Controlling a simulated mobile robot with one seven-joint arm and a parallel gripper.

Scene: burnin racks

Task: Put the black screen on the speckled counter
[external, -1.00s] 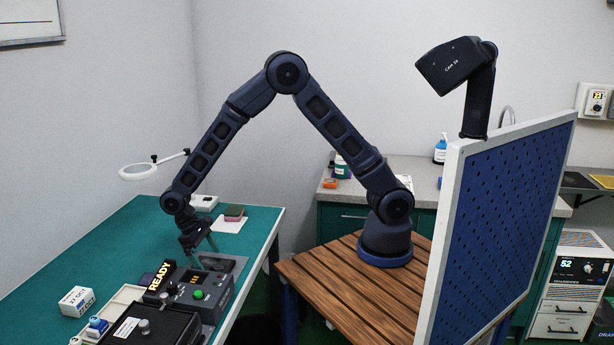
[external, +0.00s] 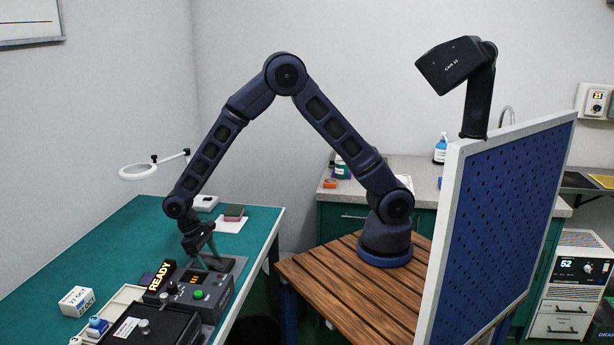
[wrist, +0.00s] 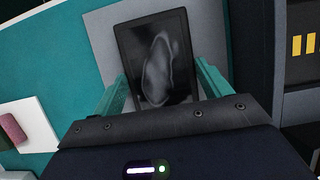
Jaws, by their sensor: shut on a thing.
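The black screen (wrist: 157,55) is a dark flat panel with a grey blurry shape on its face; it lies over a grey plate (wrist: 100,25) in the wrist view. My gripper (wrist: 160,85) has its two green fingers on either side of the screen, shut on it. In the external view my gripper (external: 210,262) is low over the grey plate at the far end of the control box, and the screen is mostly hidden there. The speckled counter (external: 400,170) stands at the back, beyond my arm's base.
A control box (external: 205,293) with a lit READY sign (external: 160,276) and green button is close beside my gripper. An orange item (external: 330,183), a jar (external: 342,168) and a pump bottle (external: 440,150) stand on the counter. A blue perforated panel (external: 500,225) rises at right.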

